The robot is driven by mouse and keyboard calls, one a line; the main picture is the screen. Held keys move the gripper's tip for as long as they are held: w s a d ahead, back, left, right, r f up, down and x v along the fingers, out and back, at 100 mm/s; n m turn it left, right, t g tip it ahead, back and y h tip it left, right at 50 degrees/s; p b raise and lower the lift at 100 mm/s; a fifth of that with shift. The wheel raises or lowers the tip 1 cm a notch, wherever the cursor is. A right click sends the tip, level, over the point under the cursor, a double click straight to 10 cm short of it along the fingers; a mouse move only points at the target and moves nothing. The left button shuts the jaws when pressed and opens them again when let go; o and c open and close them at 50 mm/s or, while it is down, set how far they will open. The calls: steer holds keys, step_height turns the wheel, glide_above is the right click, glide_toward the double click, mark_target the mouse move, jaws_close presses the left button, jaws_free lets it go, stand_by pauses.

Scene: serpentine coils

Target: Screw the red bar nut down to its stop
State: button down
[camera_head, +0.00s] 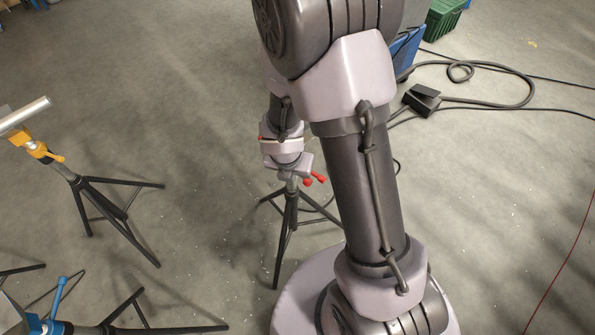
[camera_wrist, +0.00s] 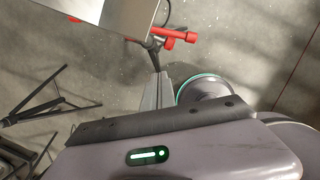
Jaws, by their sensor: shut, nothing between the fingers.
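The red bar nut (camera_head: 314,179) shows in the head view as red bar ends at the right of a black tripod stand's head (camera_head: 291,174), just below my wrist. In the wrist view a red bar (camera_wrist: 175,37) lies at upper middle, beyond my fingertips. My gripper (camera_wrist: 157,76) shows as two grey fingers pressed together and empty, pointing up toward the red bar. A gap seems to show between fingertips and bar, though depth is hard to judge. In the head view my wrist hides most of the stand's head and the fingertips.
A shiny metal plate (camera_wrist: 115,14) fills the wrist view's top left. A tripod with a yellow clamp (camera_head: 42,150) holds a silver tube at left. A blue-handled stand (camera_head: 60,297) is at lower left. A black pedal box (camera_head: 421,99) and cables lie at upper right.

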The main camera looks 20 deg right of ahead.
steer(key=s+a+f+n+t+h+b, duration=0.2)
steer(key=s+a+f+n+t+h, duration=0.2)
steer(key=a+f+n+h, duration=0.55)
steer(key=w+d+n+b, duration=0.1)
steer(key=w+d, duration=0.1)
steer(key=d, duration=0.2)
steer(key=w+d+n+b, duration=0.1)
steer(key=w+d, duration=0.1)
steer(key=d, duration=0.3)
steer(key=w+d+n+h+b, duration=0.1)
steer(key=w+d, duration=0.1)
steer(key=d, duration=0.3)
steer(key=shift+f+n+b, duration=0.1)
steer(key=shift+n+b, duration=0.25)
